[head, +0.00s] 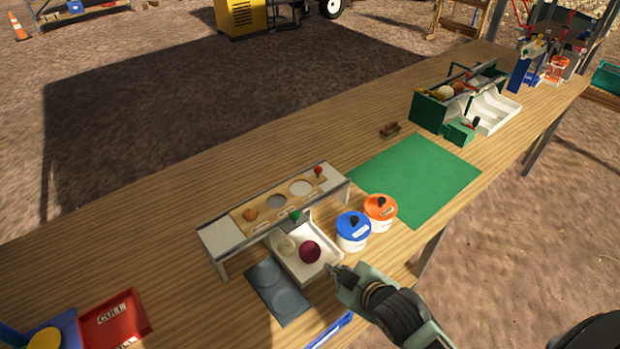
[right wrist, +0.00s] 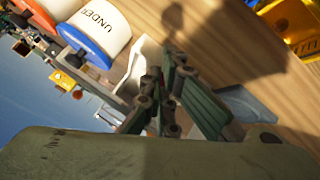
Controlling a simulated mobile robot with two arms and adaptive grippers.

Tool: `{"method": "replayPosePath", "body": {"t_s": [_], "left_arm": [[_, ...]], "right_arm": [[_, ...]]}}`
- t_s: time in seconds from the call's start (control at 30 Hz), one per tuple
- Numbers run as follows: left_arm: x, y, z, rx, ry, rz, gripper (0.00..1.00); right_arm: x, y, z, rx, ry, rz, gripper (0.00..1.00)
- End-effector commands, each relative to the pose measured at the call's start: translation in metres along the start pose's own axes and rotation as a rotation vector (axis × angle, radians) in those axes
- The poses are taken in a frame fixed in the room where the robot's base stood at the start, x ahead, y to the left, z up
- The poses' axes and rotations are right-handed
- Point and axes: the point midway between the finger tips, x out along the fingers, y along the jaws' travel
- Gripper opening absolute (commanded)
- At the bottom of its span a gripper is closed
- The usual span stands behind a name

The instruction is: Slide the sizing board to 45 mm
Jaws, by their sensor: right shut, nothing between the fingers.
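The wooden sizing board (head: 277,201) lies along a raised metal stand (head: 217,234) on the table. It has several round openings, small labels too small to read, and a red knob (head: 318,171) near its right end. A brownish round thing (head: 250,214) sits at its left part. A green knob (head: 295,215) shows at the stand's front edge. My right gripper (head: 333,269) is shut and empty, in front of the stand near the white tray's right corner and apart from the board. It also shows in the right wrist view (right wrist: 174,58). My left gripper is not in view.
A white tray (head: 328,257) under the stand holds a pale and a dark red onion (head: 310,252). Blue-lidded (head: 352,229) and orange-lidded (head: 380,209) jars stand to the right. A grey pad (head: 277,292) and red CULL tray (head: 115,320) lie left. The green mat (head: 417,178) is clear.

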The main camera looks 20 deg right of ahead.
Motion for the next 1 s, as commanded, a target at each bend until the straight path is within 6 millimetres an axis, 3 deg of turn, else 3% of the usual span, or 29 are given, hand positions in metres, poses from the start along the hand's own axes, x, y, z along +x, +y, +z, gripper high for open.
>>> {"method": "replayPosePath", "body": {"t_s": [0.2, 0.43, 0.73, 1.0], "left_arm": [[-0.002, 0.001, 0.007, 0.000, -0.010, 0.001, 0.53], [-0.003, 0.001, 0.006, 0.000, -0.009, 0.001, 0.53], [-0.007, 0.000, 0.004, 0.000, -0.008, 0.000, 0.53], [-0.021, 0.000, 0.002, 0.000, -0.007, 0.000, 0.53]], "right_arm": [[0.025, 0.050, -0.053, -0.351, 0.255, 0.185, 0.00], [0.023, 0.089, -0.102, -0.692, 0.476, 0.417, 0.00], [0.027, 0.102, -0.122, -0.773, 0.531, 0.488, 0.00], [0.068, 0.114, -0.156, -0.771, 0.529, 0.487, 0.00]]}}
